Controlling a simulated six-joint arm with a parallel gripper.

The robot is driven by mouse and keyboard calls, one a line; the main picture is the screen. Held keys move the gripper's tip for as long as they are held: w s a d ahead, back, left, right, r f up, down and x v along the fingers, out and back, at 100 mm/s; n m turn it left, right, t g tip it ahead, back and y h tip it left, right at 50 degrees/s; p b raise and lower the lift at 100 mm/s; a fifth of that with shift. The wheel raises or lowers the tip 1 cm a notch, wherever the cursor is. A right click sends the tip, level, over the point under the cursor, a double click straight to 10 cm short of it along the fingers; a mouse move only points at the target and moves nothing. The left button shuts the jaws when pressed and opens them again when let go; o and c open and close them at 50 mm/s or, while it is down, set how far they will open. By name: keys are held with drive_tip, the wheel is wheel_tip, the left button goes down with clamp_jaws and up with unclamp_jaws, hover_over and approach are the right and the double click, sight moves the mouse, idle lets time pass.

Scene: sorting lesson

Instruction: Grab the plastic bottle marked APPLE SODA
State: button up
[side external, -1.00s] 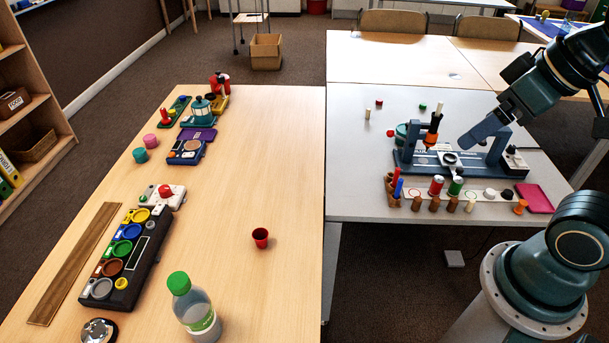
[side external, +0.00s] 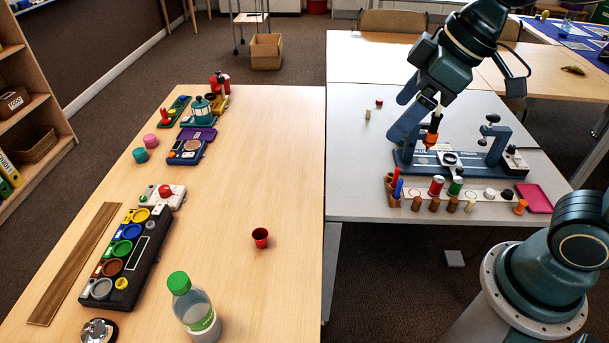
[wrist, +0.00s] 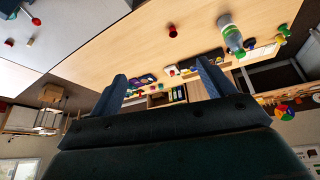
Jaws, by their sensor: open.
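A clear plastic bottle (side external: 200,318) with a green cap and a green label stands upright at the front of the wooden table; its label text is too small to read. The bottle also shows in the wrist view (wrist: 230,36), at the upper right. My gripper (side external: 408,112) is above the grey table on the right, beside the blue stand, far from the bottle. In the wrist view its two fingers (wrist: 165,82) are spread apart with nothing between them.
A red cup (side external: 260,238) stands on the wooden table (side external: 285,180). A black sorting tray (side external: 128,258) with coloured rings lies left of the bottle. A blue stand (side external: 465,162) and several small pieces occupy the grey table. The wooden table's right half is mostly clear.

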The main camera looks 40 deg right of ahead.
drive_tip(key=w+a+f+n+g+y, duration=0.1)
drive_tip(key=w+a+f+n, duration=0.25)
drive_tip(key=a, duration=0.25)
drive_tip(key=w+a+f+n+g+y, duration=0.1)
drive_tip(key=w+a+f+n, duration=0.15)
drive_tip(key=w+a, duration=0.35)
drive_tip(key=n+g+y, duration=0.2)
drive_tip(key=n+g, duration=0.1)
drive_tip(key=n, duration=0.3)
approach(197, 288)
drive_tip(key=v, duration=0.2)
drive_tip(key=shift+d, duration=0.15)
drive_tip(key=shift+f, duration=0.15)
drive_tip(key=shift+x, duration=4.15)
drive_tip(key=shift+x, duration=2.6)
drive_tip(key=shift+w, duration=0.1)
drive_tip(key=shift+c, duration=0.4)
